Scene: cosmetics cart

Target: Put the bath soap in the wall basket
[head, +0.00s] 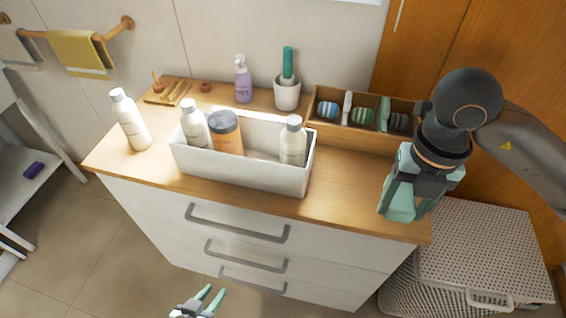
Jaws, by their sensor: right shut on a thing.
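My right gripper (402,207) is over the front right corner of the wooden counter, pointing down. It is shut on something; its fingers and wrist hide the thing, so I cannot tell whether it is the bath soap. My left gripper (212,292) is open and empty at the bottom edge, in front of the drawers. No bath soap can be made out for certain. No wall basket can be made out either.
A white bin (235,180) on the counter (350,205) holds bottles and an amber jar (226,132). A white bottle (131,120) stands to its left. Behind are a purple pump bottle (242,80), a brush holder (287,93) and a wooden divided box (340,130). A hamper (480,250) stands right.

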